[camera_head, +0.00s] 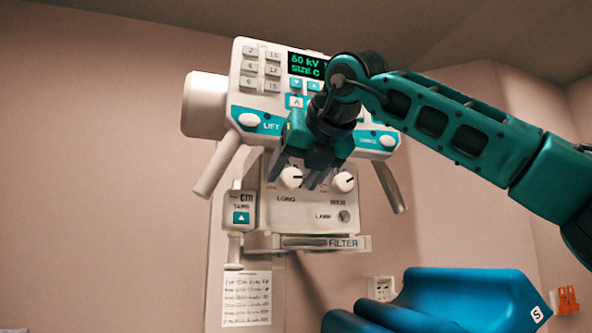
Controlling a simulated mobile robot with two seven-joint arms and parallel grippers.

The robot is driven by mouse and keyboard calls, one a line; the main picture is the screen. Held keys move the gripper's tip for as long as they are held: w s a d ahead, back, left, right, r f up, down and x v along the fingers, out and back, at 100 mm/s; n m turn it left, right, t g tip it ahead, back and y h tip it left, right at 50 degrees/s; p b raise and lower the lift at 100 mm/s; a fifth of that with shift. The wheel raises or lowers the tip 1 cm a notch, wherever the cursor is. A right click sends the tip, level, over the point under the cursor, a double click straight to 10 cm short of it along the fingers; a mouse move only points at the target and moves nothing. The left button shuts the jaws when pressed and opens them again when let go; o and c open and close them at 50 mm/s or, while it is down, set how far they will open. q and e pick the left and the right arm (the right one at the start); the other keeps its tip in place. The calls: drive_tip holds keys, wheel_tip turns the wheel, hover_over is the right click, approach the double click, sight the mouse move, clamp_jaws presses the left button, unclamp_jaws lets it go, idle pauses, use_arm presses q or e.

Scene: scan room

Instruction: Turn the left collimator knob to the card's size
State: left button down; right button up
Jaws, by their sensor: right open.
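The collimator box (298,208) hangs below the white and teal control head. It carries two white knobs with dark pointer marks. The left knob (291,177), above the word LONG, shows between the fingertips of my right gripper (293,180), with its pointer towards the right. The gripper is open, and I cannot tell whether its fingers touch the knob. The right knob (343,182) is clear. A printed white card (246,298) hangs at the lower left; its rows are too small to read. The display (307,65) reads 60 kV, SIZE C, its right end hidden. My left gripper is out of view.
A FILTER slot (332,243) runs under the box. A handle bar (217,168) slopes down on each side of the head. A tape unit (240,210) sits at the left. A blue padded chair or table (450,292) stands at the lower right. My right arm crosses from the right.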

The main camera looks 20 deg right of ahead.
drive_tip(key=c, duration=1)
drive_tip(key=shift+a+n+h+p, duration=0.15)
drive_tip(key=shift+n+h+p, duration=0.2)
drive_tip(key=shift+n+h, duration=0.5)
drive_tip(key=shift+c, duration=0.2)
drive_tip(key=shift+n, duration=0.35)
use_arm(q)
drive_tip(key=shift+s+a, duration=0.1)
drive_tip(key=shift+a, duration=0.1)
use_arm(e)
drive_tip(key=o, duration=1)
drive_tip(key=shift+o, duration=0.2)
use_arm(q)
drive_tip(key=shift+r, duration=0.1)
